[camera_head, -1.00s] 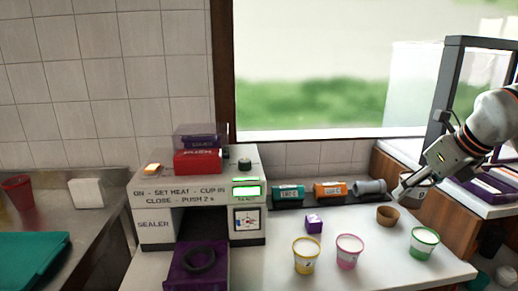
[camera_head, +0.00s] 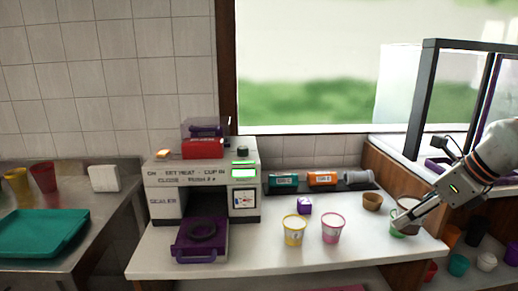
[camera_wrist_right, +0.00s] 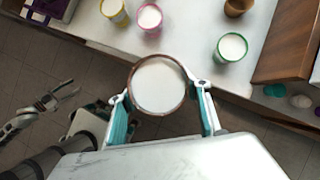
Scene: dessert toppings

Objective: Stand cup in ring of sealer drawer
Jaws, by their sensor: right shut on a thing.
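My right gripper (camera_head: 398,222) is shut on a cup (camera_head: 408,203) with a brown rim and white filling. In the right wrist view this cup (camera_wrist_right: 158,88) sits upright between the two teal-padded fingers (camera_wrist_right: 160,112). In the head view it hangs at the counter's right side and partly hides the green cup (camera_head: 397,233). The sealer (camera_head: 165,206) stands left on the counter. Its purple drawer (camera_head: 199,252) is out, with a black ring (camera_head: 203,230) on it, empty. My left gripper (camera_wrist_right: 62,97) shows only in the wrist view, with fingers apart and empty.
A yellow-rimmed cup (camera_head: 294,231) and a pink-rimmed cup (camera_head: 332,229) stand between the sealer and my right gripper. A wooden side panel (camera_head: 395,180) borders the counter at right.

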